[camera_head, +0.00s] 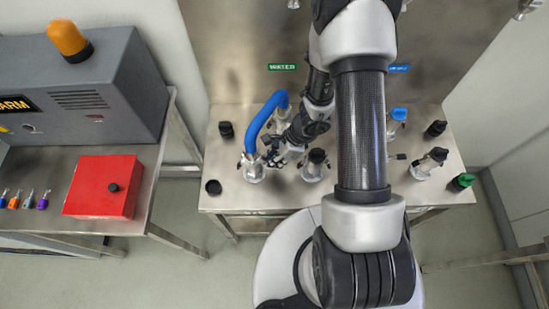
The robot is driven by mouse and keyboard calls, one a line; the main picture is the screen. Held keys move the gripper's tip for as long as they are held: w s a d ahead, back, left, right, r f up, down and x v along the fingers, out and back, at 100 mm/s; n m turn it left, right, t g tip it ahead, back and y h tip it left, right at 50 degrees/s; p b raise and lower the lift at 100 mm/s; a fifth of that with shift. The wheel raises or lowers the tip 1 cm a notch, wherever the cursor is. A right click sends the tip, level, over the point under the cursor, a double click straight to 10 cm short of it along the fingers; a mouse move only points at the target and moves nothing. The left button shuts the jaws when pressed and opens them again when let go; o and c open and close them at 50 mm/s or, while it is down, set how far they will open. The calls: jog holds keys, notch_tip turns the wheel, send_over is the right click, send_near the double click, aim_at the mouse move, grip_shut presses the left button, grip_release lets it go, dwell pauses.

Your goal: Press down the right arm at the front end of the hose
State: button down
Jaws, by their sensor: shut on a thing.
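A blue hose (265,122) arches over the left part of the steel bench, from a far point near the WATER label down to a metal coupling (254,172) at its front end. My gripper (274,161) is at the right side of this front coupling and is shut on a small part there. That part is most likely the coupling's right arm, but it is too small and dark to tell for certain. The coupling stands upright on its port. My arm hides the middle of the bench and part of the hose's far end.
Black-capped fittings (314,165) stand right of my gripper, others (430,160) at the right. A green cap (463,181) lies at the right edge. A loose black cap (213,187) is at the left front. A side table holds a red box (103,187) and a grey alarm unit (75,90).

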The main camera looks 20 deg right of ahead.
jog(key=f+y+b, duration=0.1)
jog(key=b, duration=0.2)
jog(key=shift+f+t+y, duration=0.15)
jog(key=shift+t+y, duration=0.15)
jog(key=shift+y+b, duration=0.5)
jog(key=shift+b, duration=0.3)
jog(key=shift+a, duration=0.1)
jog(key=c, duration=1.5)
grip_release()
jog(key=shift+r, duration=0.25)
jog(key=v, duration=1.2)
jog(key=shift+s+f, duration=0.1)
jog(key=shift+f, duration=0.05)
